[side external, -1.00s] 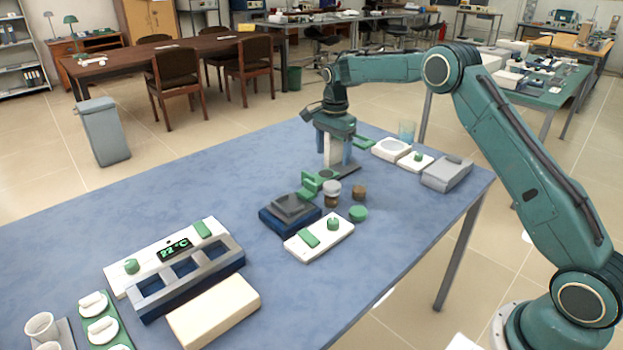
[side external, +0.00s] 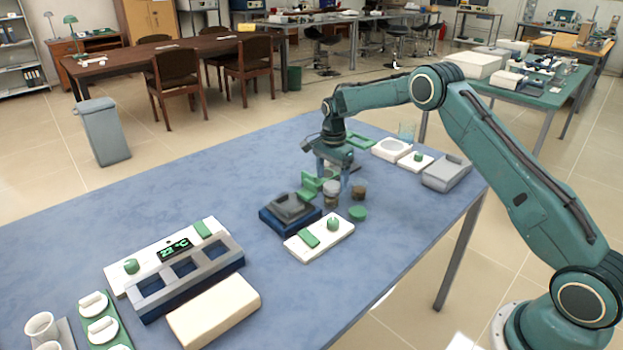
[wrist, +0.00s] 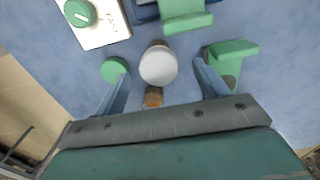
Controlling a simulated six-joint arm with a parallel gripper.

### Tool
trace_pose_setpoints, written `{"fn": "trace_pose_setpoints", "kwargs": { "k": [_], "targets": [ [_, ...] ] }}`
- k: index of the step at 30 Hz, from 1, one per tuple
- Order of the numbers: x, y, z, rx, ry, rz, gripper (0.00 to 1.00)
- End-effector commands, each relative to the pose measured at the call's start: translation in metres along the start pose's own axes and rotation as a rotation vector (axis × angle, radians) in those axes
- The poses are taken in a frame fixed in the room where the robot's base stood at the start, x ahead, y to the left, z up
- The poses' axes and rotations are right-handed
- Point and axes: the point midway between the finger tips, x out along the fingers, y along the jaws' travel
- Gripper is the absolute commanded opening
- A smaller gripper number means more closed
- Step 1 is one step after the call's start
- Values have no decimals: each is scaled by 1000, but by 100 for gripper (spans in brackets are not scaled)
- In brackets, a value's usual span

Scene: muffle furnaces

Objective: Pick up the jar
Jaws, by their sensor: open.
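The jar (side external: 331,195) stands upright on the blue table, with a pale round lid and brownish contents. In the wrist view the jar (wrist: 158,66) shows from above as a pale disc, between and slightly beyond the fingers. My gripper (side external: 334,178) is open, fingers pointing down, just behind and above the jar in the side view. In the wrist view my gripper (wrist: 160,75) has its two fingers spread, one on each side, with nothing held. Whether the fingertips reach below the lid cannot be told.
A brown stopper-like piece (side external: 358,193) and a green disc (side external: 357,214) lie close to the jar. A green block (side external: 312,185) stands at its left, beside a dark-blue device (side external: 290,211). A white panel with a green knob (side external: 320,237) is in front.

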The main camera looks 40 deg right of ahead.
Motion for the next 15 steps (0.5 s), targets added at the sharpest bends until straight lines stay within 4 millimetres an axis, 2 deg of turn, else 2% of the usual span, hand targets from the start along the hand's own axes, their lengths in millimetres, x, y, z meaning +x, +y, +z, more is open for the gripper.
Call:
{"fn": "trace_pose_setpoints", "kwargs": {
  "k": [3, 11, 15],
  "targets": [
    [8, 0, 0, 0, 0, 1, 73],
    [11, 0, 0, 0, 0, 0, 73],
    [19, 1, 0, 0, 0, 2, 73]
  ]
}}
